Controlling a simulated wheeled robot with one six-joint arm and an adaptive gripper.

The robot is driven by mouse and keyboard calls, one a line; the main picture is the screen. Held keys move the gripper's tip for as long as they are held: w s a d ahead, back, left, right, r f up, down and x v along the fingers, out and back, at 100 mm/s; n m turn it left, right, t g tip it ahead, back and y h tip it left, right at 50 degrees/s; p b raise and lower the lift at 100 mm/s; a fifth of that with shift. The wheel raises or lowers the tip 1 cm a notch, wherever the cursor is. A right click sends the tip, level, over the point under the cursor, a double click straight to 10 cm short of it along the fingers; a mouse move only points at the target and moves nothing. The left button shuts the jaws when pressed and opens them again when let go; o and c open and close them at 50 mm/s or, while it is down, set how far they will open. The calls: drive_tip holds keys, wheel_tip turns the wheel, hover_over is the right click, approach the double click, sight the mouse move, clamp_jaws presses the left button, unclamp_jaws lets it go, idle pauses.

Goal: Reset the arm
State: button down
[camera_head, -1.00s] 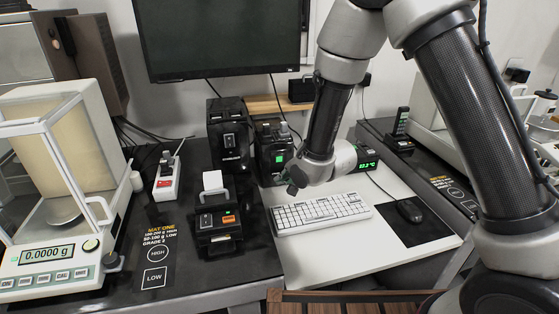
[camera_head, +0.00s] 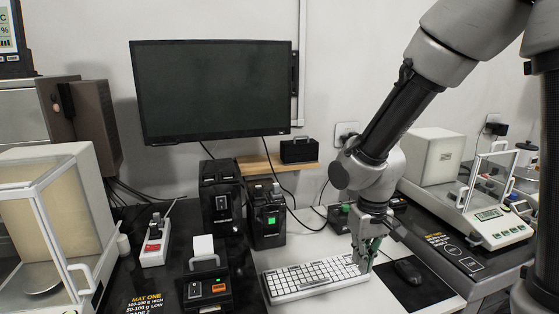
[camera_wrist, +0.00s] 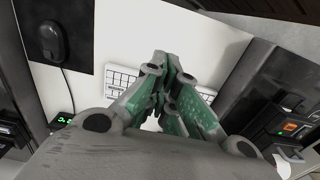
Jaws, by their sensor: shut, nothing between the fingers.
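My arm reaches in from the upper right in the head view. My gripper (camera_head: 366,262) points down over the white desk top, by the right end of the white keyboard (camera_head: 312,278). Its fingers are shut with nothing between them. In the wrist view the green-padded fingers of my gripper (camera_wrist: 168,62) come together at the middle, and they hide part of the keyboard (camera_wrist: 122,78). I cannot tell the exact height of the fingertips above the desk.
A black mouse (camera_head: 408,271) lies on a dark pad right of the gripper. Glass-sided balances stand at the far left (camera_head: 45,235) and right (camera_head: 490,214).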

drive_tip(key=s+d+r+m+t, duration=0.1)
drive_tip(key=s+d+r+t, duration=0.1)
drive_tip(key=s+d+r, duration=0.4)
drive_tip(key=s+d+r+m+t, duration=0.2)
drive_tip(key=s+d+r, duration=0.3)
drive_tip(key=d+r, duration=0.6)
drive_tip(key=shift+v, duration=1.1)
